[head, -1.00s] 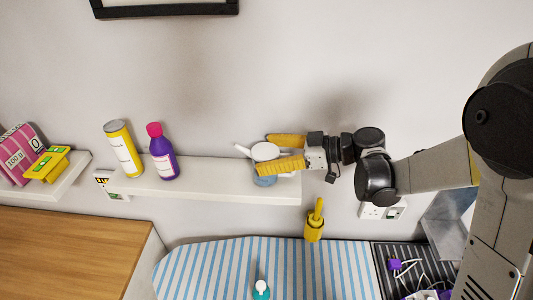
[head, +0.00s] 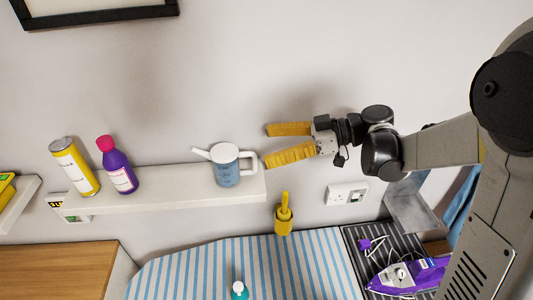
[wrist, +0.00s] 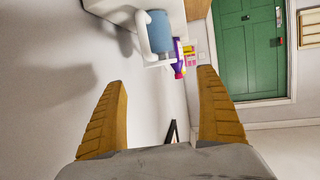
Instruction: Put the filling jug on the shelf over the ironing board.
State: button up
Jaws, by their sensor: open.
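The filling jug (head: 227,168), blue-grey with a white top, spout and handle, stands upright on the right end of the white shelf (head: 165,194) over the striped ironing board (head: 255,268). Its spout points left and its handle right. In the wrist view the jug (wrist: 160,32) shows ahead, beyond the fingertips. My gripper (head: 267,146) is open and empty, with its yellow fingers just right of the jug's handle and apart from it. In the wrist view nothing lies between the fingers (wrist: 163,85).
A yellow can (head: 75,167) and a purple bottle with a pink cap (head: 117,165) stand on the shelf's left part. A yellow-handled brush (head: 284,214) hangs below its right end. A purple iron (head: 408,277) lies at lower right; a teal bottle (head: 239,291) is on the board.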

jog(key=s+d+f+m+t+h, duration=0.3)
jog(key=s+d+m+t+h, duration=0.2)
jog(key=s+d+m+h, duration=0.9)
jog(key=s+d+m, duration=0.1)
jog(key=s+m, duration=0.1)
jog(key=s, duration=0.1)
